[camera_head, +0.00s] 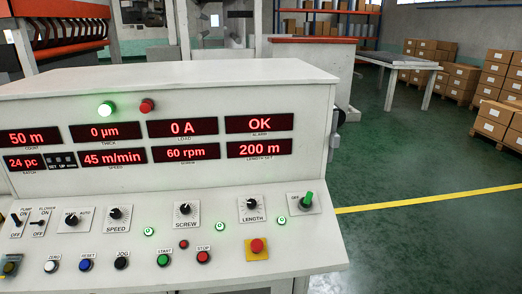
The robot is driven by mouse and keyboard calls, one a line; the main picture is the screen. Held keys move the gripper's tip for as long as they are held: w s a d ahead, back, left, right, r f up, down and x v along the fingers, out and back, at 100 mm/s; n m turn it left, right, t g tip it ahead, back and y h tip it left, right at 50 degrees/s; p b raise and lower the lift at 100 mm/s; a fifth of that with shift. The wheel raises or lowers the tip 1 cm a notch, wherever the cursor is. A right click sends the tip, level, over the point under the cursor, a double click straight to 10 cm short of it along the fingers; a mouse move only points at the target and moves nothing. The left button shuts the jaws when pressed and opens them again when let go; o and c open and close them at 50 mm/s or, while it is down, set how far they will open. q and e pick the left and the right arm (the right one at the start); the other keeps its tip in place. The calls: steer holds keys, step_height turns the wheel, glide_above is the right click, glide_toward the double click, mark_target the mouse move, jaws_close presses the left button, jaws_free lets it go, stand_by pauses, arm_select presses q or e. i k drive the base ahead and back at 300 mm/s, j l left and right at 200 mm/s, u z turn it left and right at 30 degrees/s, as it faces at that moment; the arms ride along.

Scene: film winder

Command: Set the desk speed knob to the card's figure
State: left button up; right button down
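The speed knob (115,213) is a black knob on a white dial plate labelled SPEED, on the left half of the sloped desk panel (140,245). Its exact pointer setting is too small to read. The speed display (113,157) above it shows 45 m/min in red. I cannot make out a card with a figure in this view. Neither of my grippers is in view, and nothing touches the knob.
The screw knob (186,212), length knob (251,208) and green set switch (306,200) sit to the right. Push buttons line the front, with a red emergency stop (257,246). Displays include 60 rpm (186,152) and 200 m (259,148). Boxes (495,110) stand far right.

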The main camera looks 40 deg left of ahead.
mark_target(115, 213)
steer(key=u, duration=2.35)
